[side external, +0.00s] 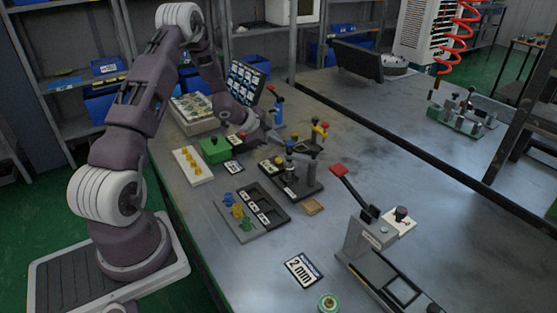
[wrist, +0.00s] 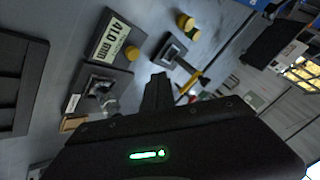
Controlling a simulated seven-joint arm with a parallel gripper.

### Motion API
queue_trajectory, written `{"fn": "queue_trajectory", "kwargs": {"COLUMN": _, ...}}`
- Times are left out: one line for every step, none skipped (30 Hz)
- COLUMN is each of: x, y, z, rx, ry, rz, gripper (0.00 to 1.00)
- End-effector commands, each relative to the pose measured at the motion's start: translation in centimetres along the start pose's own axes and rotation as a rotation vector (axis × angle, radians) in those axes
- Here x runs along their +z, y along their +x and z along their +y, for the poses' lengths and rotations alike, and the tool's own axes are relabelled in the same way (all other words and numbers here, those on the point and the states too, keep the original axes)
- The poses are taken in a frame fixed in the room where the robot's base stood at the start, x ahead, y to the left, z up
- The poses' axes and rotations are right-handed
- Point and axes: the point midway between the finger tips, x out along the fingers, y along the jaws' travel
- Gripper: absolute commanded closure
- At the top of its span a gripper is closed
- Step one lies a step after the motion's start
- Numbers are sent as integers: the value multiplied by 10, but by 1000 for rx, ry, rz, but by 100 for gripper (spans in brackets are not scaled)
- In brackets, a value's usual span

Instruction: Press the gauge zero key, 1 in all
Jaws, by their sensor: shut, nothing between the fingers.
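The gauge display (wrist: 110,38) shows "41.0 mm" on a dark block in the wrist view. A round yellow key (wrist: 132,53) sits beside its lower right edge. Height above the key cannot be told.
A metal fixture (wrist: 102,88) stands next to the display. A black tray (side external: 278,211), a wooden piece (side external: 313,207), a green box (side external: 213,151) and a red-handled lever press (side external: 362,232) surround the block. Yellow-topped posts (wrist: 187,24) stand nearby.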

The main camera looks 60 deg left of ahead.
Motion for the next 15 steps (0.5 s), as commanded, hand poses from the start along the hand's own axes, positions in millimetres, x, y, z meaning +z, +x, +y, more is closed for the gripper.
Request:
{"fn": "queue_trajectory", "kwargs": {"x": 4, "y": 5, "z": 5, "rx": 2, "ry": -1, "rz": -2, "gripper": 100}}
{"fn": "queue_trajectory", "kwargs": {"x": 7, "y": 8, "z": 7, "rx": 1, "ry": 0, "rz": -3, "gripper": 100}}
{"fn": "queue_trajectory", "kwargs": {"x": 9, "y": 12, "z": 9, "rx": 1, "ry": 0, "rz": -2, "gripper": 100}}
{"fn": "queue_trajectory", "kwargs": {"x": 11, "y": 14, "z": 11, "rx": 1, "ry": 0, "rz": -1, "gripper": 100}}
{"fn": "queue_trajectory", "kwargs": {"x": 13, "y": 17, "z": 12, "rx": 1, "ry": -1, "rz": -2, "gripper": 100}}
{"fn": "queue_trajectory", "kwargs": {"x": 15, "y": 19, "z": 14, "rx": 1, "ry": 0, "rz": -2, "gripper": 100}}
{"fn": "queue_trajectory", "kwargs": {"x": 16, "y": 21, "z": 15, "rx": 0, "ry": 0, "rz": -1, "gripper": 100}}
{"fn": "queue_trajectory", "kwargs": {"x": 17, "y": 22, "z": 16, "rx": 0, "ry": 0, "rz": -1, "gripper": 100}}
{"fn": "queue_trajectory", "kwargs": {"x": 18, "y": 24, "z": 18, "rx": -1, "ry": 0, "rz": -1, "gripper": 100}}
{"fn": "queue_trajectory", "kwargs": {"x": 19, "y": 25, "z": 18, "rx": -1, "ry": 1, "rz": -2, "gripper": 100}}
{"fn": "queue_trajectory", "kwargs": {"x": 19, "y": 26, "z": 19, "rx": -1, "ry": 1, "rz": -2, "gripper": 100}}
{"fn": "queue_trajectory", "kwargs": {"x": 20, "y": 27, "z": 19, "rx": -1, "ry": 2, "rz": -1, "gripper": 100}}
{"fn": "queue_trajectory", "kwargs": {"x": 20, "y": 27, "z": 19, "rx": -2, "ry": 2, "rz": -1, "gripper": 100}}
{"fn": "queue_trajectory", "kwargs": {"x": 20, "y": 27, "z": 19, "rx": -2, "ry": 2, "rz": -1, "gripper": 100}}
{"fn": "queue_trajectory", "kwargs": {"x": 20, "y": 27, "z": 19, "rx": -2, "ry": 2, "rz": -1, "gripper": 100}}
